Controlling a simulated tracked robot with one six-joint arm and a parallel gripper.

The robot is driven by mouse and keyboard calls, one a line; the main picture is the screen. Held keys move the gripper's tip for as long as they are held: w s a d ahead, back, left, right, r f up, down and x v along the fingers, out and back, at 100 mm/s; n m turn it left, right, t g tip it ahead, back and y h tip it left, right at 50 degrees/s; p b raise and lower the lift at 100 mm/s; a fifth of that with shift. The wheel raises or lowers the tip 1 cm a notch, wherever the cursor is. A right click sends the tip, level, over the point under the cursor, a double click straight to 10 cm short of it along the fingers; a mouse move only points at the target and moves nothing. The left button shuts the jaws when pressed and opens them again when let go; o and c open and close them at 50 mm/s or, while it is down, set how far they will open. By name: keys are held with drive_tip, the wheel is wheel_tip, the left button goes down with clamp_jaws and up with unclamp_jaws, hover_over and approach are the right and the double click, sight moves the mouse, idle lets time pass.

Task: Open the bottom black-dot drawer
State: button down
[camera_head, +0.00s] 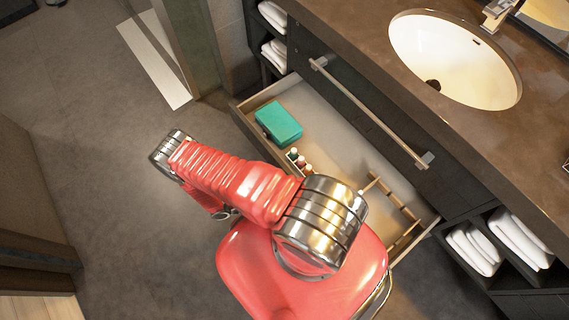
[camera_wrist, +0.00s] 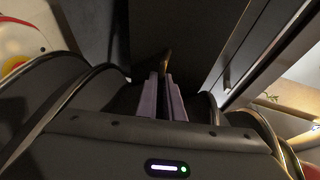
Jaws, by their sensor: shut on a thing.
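The bottom drawer (camera_head: 340,125) stands pulled out from under the vanity, with its inside showing in the head view. Its front is largely hidden behind my red arm, and no black dot can be made out. In the wrist view my gripper (camera_wrist: 168,95) has its two fingers close together, shut on the drawer handle (camera_wrist: 166,58), a thin part at the dark front that is only partly visible. In the head view the gripper's fingertips are hidden by my arm.
The drawer holds a teal box (camera_head: 279,123), small bottles (camera_head: 298,158) and a wooden divider (camera_head: 395,198). Above it a shut drawer has a long bar handle (camera_head: 370,110). The counter (camera_head: 480,130) bears a sink (camera_head: 455,58). Shelves hold white towels (camera_head: 472,250). Floor at left is clear.

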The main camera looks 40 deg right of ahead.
drive_tip(key=shift+f, duration=0.15)
drive_tip(key=c, duration=1.9)
unclamp_jaws()
drive_tip(key=shift+w+a, duration=0.1)
drive_tip(key=v, duration=1.3)
drive_tip(key=shift+w+a, duration=0.15)
drive_tip(key=shift+a, duration=0.1)
drive_tip(key=shift+c, duration=0.4)
